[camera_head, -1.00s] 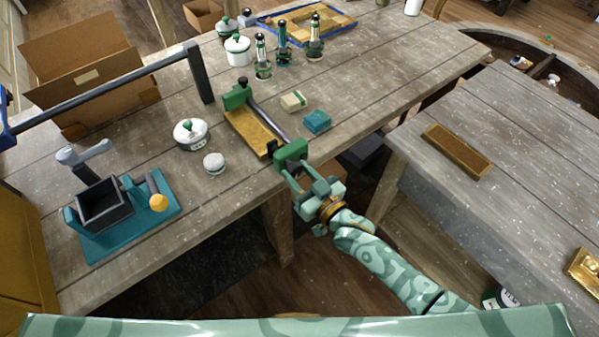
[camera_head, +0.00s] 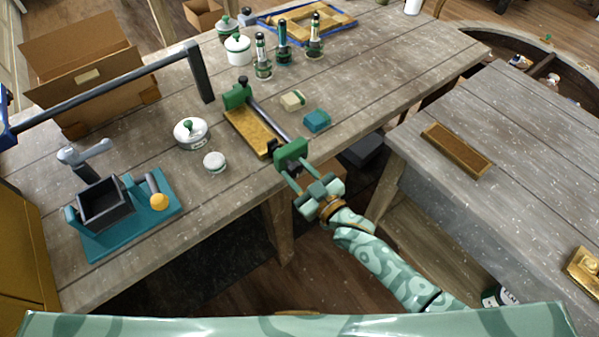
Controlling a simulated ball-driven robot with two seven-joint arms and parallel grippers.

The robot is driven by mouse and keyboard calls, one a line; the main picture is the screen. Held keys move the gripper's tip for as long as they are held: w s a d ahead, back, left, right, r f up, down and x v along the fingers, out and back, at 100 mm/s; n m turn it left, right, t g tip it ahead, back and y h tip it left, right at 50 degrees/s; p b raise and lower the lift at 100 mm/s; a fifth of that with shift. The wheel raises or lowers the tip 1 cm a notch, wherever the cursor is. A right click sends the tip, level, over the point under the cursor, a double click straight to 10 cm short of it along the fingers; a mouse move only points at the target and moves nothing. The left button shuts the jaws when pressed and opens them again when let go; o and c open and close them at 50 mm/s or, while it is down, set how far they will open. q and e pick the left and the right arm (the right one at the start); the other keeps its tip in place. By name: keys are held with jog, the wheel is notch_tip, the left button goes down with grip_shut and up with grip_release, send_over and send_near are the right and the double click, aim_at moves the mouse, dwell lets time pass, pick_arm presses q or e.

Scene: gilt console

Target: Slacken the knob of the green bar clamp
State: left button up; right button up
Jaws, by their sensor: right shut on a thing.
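The green bar clamp (camera_head: 265,117) lies across the wooden table near its front edge, with a dark bar and a green jaw block at each end. A tan wooden board (camera_head: 252,131) lies along its bar. My right gripper (camera_head: 300,178) is at the clamp's near end, just past the table edge, its two fingers reaching up to the near green block (camera_head: 291,154). It is shut on the clamp's knob, which the fingers mostly hide. My left gripper is not in view.
A teal block (camera_head: 317,121) and a cream block (camera_head: 292,100) lie right of the clamp. A white lidded pot (camera_head: 190,133) and a small round white item (camera_head: 215,162) stand left. A teal-based device (camera_head: 125,215) is at the front left. A second table (camera_head: 500,190) stands right, across a gap.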

jog(key=shift+w+r, duration=0.1)
jog(key=shift+r, duration=0.05)
jog(key=o, duration=0.9)
jog(key=shift+o, duration=0.5)
jog(key=shift+w+a, duration=0.15)
jog(key=shift+a, duration=0.05)
jog(key=p+v, duration=0.1)
jog(key=v, duration=1.5)
jog(key=shift+d, duration=0.1)
